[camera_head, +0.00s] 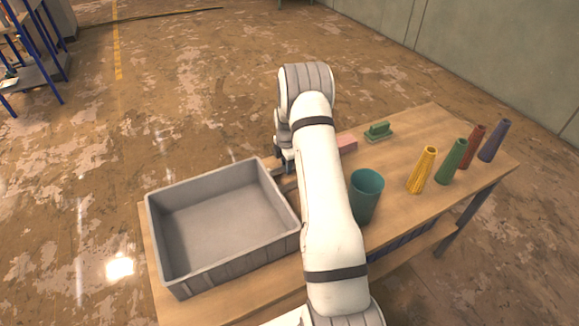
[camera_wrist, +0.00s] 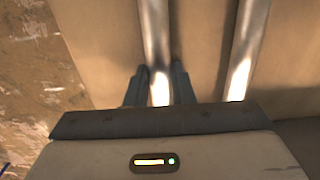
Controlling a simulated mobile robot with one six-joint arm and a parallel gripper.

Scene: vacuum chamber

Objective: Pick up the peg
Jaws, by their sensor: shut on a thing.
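In the wrist view, a shiny metal peg (camera_wrist: 156,38) runs up from between the fingertips of my gripper (camera_wrist: 160,82). The two dark fingers are shut on it, one on each side. A second, similar shiny bar (camera_wrist: 245,50) lies to the right, apart from the fingers. In the head view, my white arm reaches over the table (camera_head: 405,137), and the gripped peg is hidden behind it. I cannot tell whether the peg is clear of the surface under it.
A grey bin (camera_head: 225,279) stands left of my arm, and a teal cup (camera_head: 364,203) stands close to its right. Yellow (camera_head: 421,172), green (camera_head: 451,163), red (camera_head: 472,148) and purple (camera_head: 494,142) cones line the right side. A pink block (camera_head: 347,144) and green piece (camera_head: 378,132) lie behind the cup.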

